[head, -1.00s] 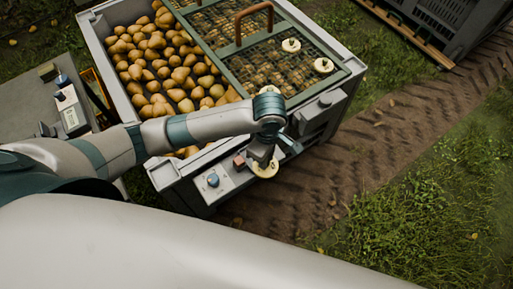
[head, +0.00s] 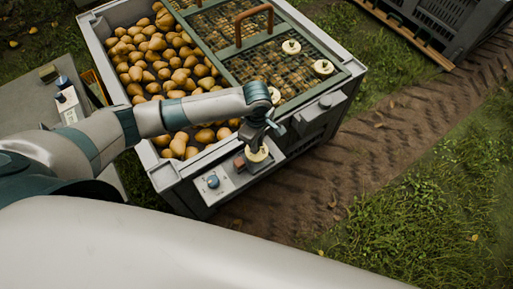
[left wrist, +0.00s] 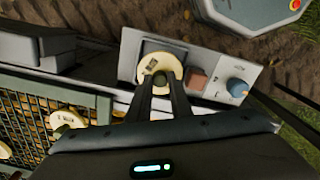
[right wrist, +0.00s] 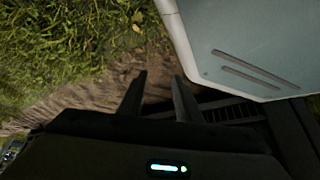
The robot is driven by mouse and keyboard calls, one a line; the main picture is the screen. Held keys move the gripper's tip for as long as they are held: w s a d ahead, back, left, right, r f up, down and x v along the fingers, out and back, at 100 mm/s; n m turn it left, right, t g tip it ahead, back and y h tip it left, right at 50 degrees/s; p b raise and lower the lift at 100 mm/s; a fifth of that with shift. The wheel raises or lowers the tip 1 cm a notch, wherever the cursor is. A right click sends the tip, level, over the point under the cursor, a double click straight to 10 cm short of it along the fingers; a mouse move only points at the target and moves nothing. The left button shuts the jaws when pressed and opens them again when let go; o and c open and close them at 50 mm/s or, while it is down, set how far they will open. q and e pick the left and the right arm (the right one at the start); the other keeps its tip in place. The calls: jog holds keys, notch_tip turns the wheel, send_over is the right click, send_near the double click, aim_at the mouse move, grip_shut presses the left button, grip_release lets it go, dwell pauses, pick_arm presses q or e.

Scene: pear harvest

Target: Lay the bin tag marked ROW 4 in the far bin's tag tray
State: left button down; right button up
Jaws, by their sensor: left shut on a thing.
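My left gripper (head: 262,143) is shut on a round cream tag (head: 257,154) with small dark marks that I cannot read. In the left wrist view the tag (left wrist: 161,68) sits between the fingertips (left wrist: 160,82), over one end of a pale panel (left wrist: 214,62) on the pear bin's side. What lies directly under the tag is mostly hidden, and I cannot tell whether it touches the panel. Two more cream tags (head: 291,47) (head: 323,67) lie on the bin's mesh lid. My right gripper (right wrist: 158,85) is open and empty above the ground.
The pear bin (head: 160,172) holds many pears, with a green-framed mesh lid and brown handle (head: 253,10). The panel carries a reddish-brown block (left wrist: 195,80) and a blue knob (left wrist: 237,87). Another grey bin (head: 445,25) stands at top right. Dirt track and grass lie between.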

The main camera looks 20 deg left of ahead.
pick_arm(q)
notch_tip(320, 180, down, 3)
jog(key=shift+r, duration=0.1)
jog(key=shift+f, duration=0.45)
pick_arm(e)
jog(key=shift+s+d+f, duration=0.2)
jog(key=shift+s+f, duration=0.05)
jog(key=shift+s, duration=0.35)
pick_arm(q)
jog(key=shift+f, duration=0.15)
pick_arm(e)
jog(key=shift+r, duration=0.1)
pick_arm(q)
jog(key=shift+f, duration=0.15)
pick_arm(e)
jog(key=shift+s, duration=0.1)
pick_arm(q)
jog(key=c, duration=1.6)
grip_release()
pick_arm(e)
jog(key=shift+s+d+g, duration=0.1)
jog(key=shift+d+g, duration=0.05)
jog(key=shift+g, duration=0.15)
